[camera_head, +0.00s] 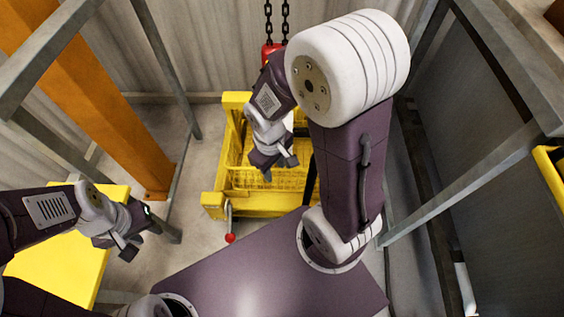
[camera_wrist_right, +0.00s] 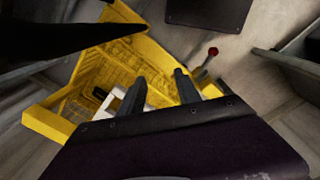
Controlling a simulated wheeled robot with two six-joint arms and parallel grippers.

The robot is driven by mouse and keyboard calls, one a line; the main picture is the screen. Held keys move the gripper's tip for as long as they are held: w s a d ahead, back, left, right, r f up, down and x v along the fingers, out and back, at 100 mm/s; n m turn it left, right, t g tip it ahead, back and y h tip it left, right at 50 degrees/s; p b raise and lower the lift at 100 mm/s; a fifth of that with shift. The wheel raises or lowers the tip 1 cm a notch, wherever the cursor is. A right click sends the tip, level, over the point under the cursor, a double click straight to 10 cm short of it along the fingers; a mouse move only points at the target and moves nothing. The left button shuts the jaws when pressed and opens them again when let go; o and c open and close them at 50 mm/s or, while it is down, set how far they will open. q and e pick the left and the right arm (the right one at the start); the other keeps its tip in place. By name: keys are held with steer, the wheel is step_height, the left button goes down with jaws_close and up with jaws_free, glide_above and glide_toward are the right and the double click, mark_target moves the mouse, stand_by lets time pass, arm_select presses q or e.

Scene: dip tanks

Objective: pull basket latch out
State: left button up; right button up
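The yellow basket (camera_head: 270,205) stands on the floor in the middle of the head view. A thin metal lever with a red ball end (camera_head: 230,238) hangs at its front left corner; I take this to be the latch. The red ball also shows in the right wrist view (camera_wrist_right: 213,51), beyond the fingers and apart from them. My right gripper (camera_head: 279,166) is over the basket. Its two fingers are spread in the right wrist view (camera_wrist_right: 160,86), with nothing clearly held between them. My left gripper (camera_head: 120,247) is at the lower left, away from the basket, with its fingers apart.
A chain with a red hoist block (camera_head: 270,50) hangs behind the basket. An orange post (camera_head: 100,95) and grey metal frame bars (camera_head: 170,70) stand at the left. A yellow surface (camera_head: 60,265) lies under my left arm. Grey framing (camera_head: 470,190) borders the right side.

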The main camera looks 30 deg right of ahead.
step_height(320, 180, down, 7)
steer(key=d+n+g+h, duration=0.35)
steer(key=n+h, duration=0.65)
steer(key=n, duration=0.8)
steer(key=w+a+n+t+h, duration=0.55)
steer(key=n+t+h, duration=0.25)
steer(key=n, duration=0.7)
steer(key=r+x, duration=0.1)
steer(key=x, duration=0.8)
steer(key=shift+w+d, duration=0.2)
steer(key=shift+d, duration=0.05)
jaws_close()
steer(key=shift+r, duration=0.1)
